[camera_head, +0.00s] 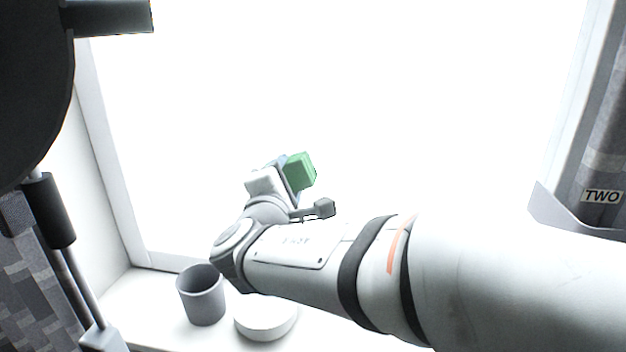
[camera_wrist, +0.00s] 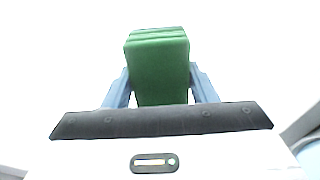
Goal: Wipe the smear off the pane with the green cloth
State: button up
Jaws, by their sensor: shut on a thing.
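The green cloth (camera_head: 301,171) is a folded block held at the end of my arm, in front of the bright pane (camera_head: 350,90). In the wrist view the cloth (camera_wrist: 160,68) stands between the two blue-grey fingers of my gripper (camera_wrist: 160,88), which is shut on it. My gripper also shows in the head view (camera_head: 291,178), partly hidden by my own wrist. The pane is washed out to white in both views. I see no smear on it, and I cannot tell whether the cloth touches the glass.
A grey cup (camera_head: 202,296) and a round white dish (camera_head: 266,318) stand on the white sill (camera_head: 145,305) below my arm. The window frame (camera_head: 115,165) edges the pane at left.

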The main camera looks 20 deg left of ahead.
jog(key=shift+w, duration=0.15)
dwell(0.4)
jog(key=shift+d, duration=1.2)
jog(key=shift+w+b, duration=0.1)
jog(key=shift+b, duration=0.3)
jog(key=shift+a, duration=0.15)
jog(key=shift+s+a, duration=0.25)
jog(key=shift+a, duration=0.85)
jog(key=shift+w, duration=0.15)
